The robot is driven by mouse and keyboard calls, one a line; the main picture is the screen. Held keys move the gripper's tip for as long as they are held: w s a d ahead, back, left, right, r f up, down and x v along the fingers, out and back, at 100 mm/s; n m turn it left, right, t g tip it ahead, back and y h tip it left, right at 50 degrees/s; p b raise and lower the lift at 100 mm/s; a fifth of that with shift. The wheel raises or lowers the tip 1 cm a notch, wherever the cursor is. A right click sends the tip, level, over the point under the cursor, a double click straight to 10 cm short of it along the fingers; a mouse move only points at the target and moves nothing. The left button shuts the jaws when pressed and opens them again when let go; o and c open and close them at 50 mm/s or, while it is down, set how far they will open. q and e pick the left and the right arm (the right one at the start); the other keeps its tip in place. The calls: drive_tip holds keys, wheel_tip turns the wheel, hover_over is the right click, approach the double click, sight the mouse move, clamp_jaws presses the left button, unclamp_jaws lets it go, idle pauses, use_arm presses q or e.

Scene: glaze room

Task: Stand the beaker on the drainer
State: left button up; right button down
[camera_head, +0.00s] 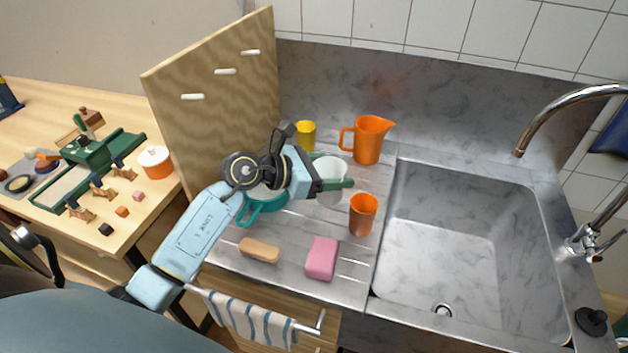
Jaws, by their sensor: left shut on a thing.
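A pale, whitish beaker (331,196) is upright over the ribbed metal drainer (325,223), left of the sink. My left gripper (337,184) is shut on it, with a dark green finger across its front. The finger hides part of the beaker's wall. I cannot tell whether its base touches the drainer. An orange tumbler (362,216) stands upright on the drainer, just in front and to the right of the gripper. My right gripper is not in view.
An orange jug (369,139) and yellow cup (306,135) stand behind. A teal pan (267,207) sits under my left arm. A pink sponge (322,258) and tan brush (259,250) lie in front. The sink (450,240) is empty. A wooden pegboard (215,110) stands left.

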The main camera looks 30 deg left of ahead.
use_arm(q)
drive_tip(key=w+a+n+t+y+p, duration=0.2)
drive_tip(key=w+a+n+y+p, duration=0.25)
drive_tip(key=a, duration=0.35)
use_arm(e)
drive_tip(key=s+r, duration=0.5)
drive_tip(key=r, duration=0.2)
use_arm(q)
drive_tip(key=shift+y, duration=0.45)
drive_tip(key=shift+w+a+f+b, duration=0.2)
drive_tip(key=shift+f+b, duration=0.55)
drive_tip(key=shift+f, duration=1.15)
drive_tip(key=shift+s+a+f+b, duration=0.1)
drive_tip(key=shift+a+f+b, duration=0.15)
drive_tip(key=shift+f+b, duration=1.1)
drive_tip(key=shift+w+a+f+b, duration=0.15)
drive_tip(key=shift+a+f+b, duration=0.1)
drive_tip(key=shift+f, duration=2.2)
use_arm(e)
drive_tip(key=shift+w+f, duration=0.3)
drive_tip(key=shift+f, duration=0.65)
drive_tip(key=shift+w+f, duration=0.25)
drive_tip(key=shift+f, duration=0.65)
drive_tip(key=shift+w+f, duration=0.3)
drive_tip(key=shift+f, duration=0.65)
